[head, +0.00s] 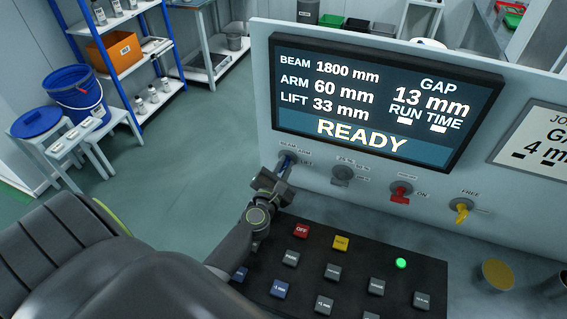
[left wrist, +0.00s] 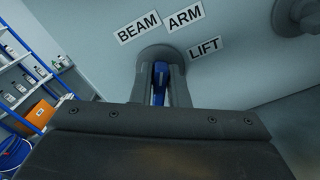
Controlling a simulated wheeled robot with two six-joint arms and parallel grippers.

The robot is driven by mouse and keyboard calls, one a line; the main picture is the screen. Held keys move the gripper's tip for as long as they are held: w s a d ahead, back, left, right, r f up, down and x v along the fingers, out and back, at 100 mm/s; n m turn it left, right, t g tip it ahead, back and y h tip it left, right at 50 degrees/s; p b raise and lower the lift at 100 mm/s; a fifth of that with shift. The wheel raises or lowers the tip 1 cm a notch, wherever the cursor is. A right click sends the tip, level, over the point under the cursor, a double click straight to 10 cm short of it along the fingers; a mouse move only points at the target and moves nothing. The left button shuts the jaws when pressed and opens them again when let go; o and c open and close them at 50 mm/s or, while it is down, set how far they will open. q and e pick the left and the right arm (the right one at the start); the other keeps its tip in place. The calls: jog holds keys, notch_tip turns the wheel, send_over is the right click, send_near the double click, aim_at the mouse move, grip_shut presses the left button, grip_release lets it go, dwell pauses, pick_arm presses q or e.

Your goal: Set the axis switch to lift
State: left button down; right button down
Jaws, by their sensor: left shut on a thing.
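The axis switch (head: 287,160) has a blue handle and sits on the grey upright panel, below the screen. Labels BEAM, ARM and LIFT stand around its round base (left wrist: 152,54) in the left wrist view. My left gripper (head: 280,178) is at the switch, its two fingers on either side of the blue handle (left wrist: 160,80), shut on it. The fingers hide part of the handle, and I cannot tell which label it points to. The LIFT label (left wrist: 205,48) is to the right of the fingers in the left wrist view. My right gripper is not in view.
The screen (head: 380,100) reads READY, with LIFT 33 mm. To the right of the switch are a grey knob (head: 342,174), a red switch (head: 401,192) and a yellow switch (head: 462,208). A black button panel (head: 345,262) lies below, close to my left arm.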

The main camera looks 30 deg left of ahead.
pick_arm(q)
jog(key=m+p, duration=0.2)
jog(key=m, duration=0.4)
jog(key=shift+m, duration=0.3)
jog(key=m+p, duration=0.1)
jog(key=m, duration=0.2)
jog(key=shift+d+f+m, duration=0.1)
jog(key=shift+f+m, duration=0.05)
jog(key=shift+m, duration=0.15)
jog(key=shift+f+m+p, duration=0.1)
jog(key=shift+m+p, duration=0.25)
jog(key=shift+m, duration=0.35)
jog(key=c, duration=1.5)
grip_release()
jog(key=shift+s, duration=0.1)
